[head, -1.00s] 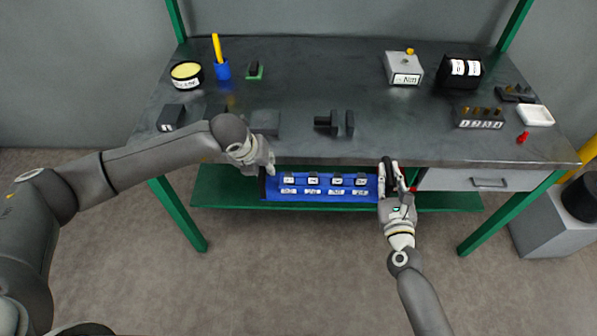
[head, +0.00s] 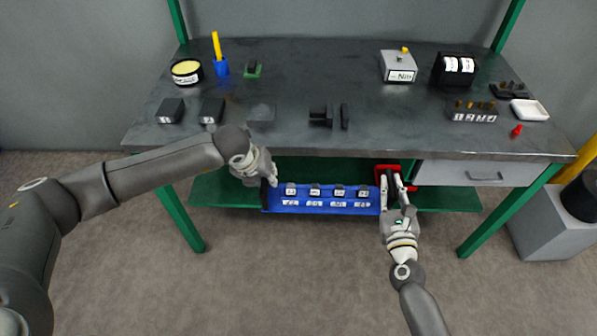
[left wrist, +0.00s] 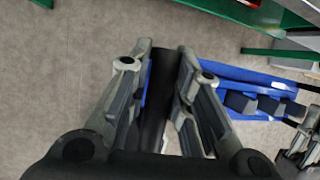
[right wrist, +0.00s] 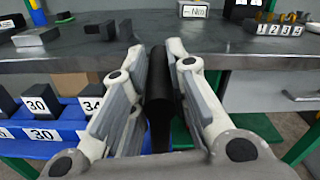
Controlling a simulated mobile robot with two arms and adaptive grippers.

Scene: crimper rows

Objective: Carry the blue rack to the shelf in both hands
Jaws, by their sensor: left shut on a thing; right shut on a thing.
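The blue rack (head: 325,208) hangs level in front of the workbench, just beyond its front edge and above the floor, with several dark, white-labelled blocks in it. My left gripper (head: 268,178) is at its left end, and the left wrist view shows its fingers shut on a black bar-like handle (left wrist: 158,100). My right gripper (head: 394,182) is at the right end, and the right wrist view shows it shut on another black handle (right wrist: 158,95). The green lower shelf (head: 225,188) lies under the bench, partly hidden behind the rack.
The dark workbench top (head: 280,145) overhangs the shelf and carries small blocks and boxes. A grey drawer (head: 485,173) hangs under its right side. A red object (head: 388,170) shows beneath the bench by my right gripper. Green legs (head: 183,220) stand at both sides. The floor in front is clear.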

